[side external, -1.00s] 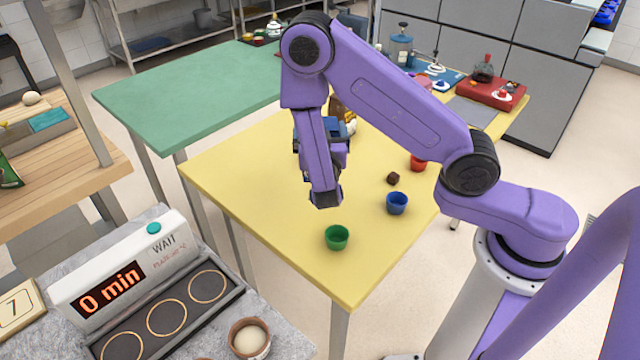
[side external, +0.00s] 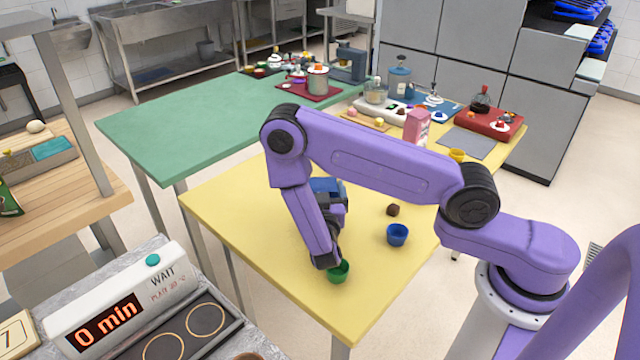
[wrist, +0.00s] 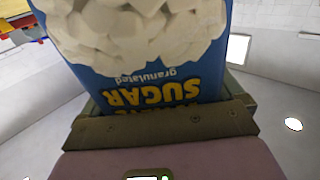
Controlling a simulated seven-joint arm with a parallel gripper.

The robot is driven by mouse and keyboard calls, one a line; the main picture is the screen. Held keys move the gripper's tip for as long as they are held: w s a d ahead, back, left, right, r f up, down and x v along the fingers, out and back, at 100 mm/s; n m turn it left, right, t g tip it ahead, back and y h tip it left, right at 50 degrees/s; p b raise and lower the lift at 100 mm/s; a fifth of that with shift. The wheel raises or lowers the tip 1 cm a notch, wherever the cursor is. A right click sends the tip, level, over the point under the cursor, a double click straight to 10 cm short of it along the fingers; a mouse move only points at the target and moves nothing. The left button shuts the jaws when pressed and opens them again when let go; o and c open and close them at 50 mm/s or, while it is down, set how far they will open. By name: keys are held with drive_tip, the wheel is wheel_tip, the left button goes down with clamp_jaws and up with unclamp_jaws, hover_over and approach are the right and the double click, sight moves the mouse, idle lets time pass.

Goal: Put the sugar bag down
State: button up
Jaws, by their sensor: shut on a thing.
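The sugar bag (wrist: 145,85) is blue with white lumps pictured on it and yellow SUGAR lettering. It fills the middle of the wrist view, its print upside down there. My gripper (wrist: 160,122) is shut on its lettered end. In the side view a blue part of the bag (side external: 327,185) shows behind my forearm, and my gripper (side external: 335,208) is mostly hidden there. Both appear over the yellow table (side external: 235,205). I cannot tell whether the bag touches the table.
A green bowl (side external: 339,272) sits right beside my wrist, partly covered by it. A blue bowl (side external: 397,235) and a small brown cube (side external: 393,210) lie to the right. A pink carton (side external: 416,126) and red tray (side external: 481,122) stand farther back. The table's left part is clear.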

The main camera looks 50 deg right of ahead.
drive_tip(key=shift+f, duration=0.15)
drive_tip(key=o, duration=1.6)
drive_tip(key=shift+f, duration=0.1)
